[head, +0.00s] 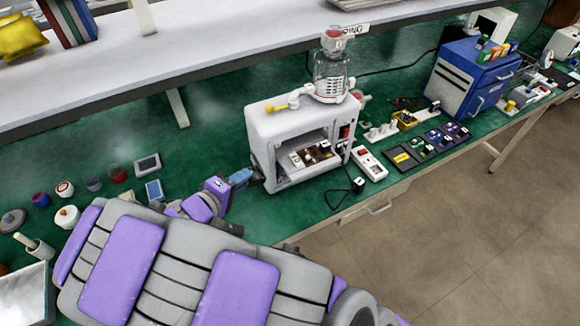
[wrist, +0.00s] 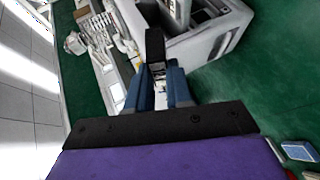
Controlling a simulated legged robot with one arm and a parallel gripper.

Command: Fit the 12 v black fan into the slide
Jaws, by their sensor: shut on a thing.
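My gripper (head: 253,175) is at the lower left side of the white canister pump (head: 278,125), close against its housing. In the wrist view my gripper's two blue fingers (wrist: 161,92) are shut on a black piece (wrist: 155,46), which looks like the 12 v black fan. The piece stands up beyond the fingertips, beside the pump housing (wrist: 215,42). In the head view the piece is mostly hidden by the gripper and blurs with the dark gap at the housing. I cannot make out the slide for certain, nor whether the fan touches it.
The pump has an open front bay with circuit parts (head: 312,154) and a clear canister (head: 331,75) on top. A red-switched power strip (head: 369,163), several circuit boards and a blue cabinet (head: 470,75) stand to the right. Small jars (head: 65,189) lie left. A shelf (head: 200,60) overhangs the back.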

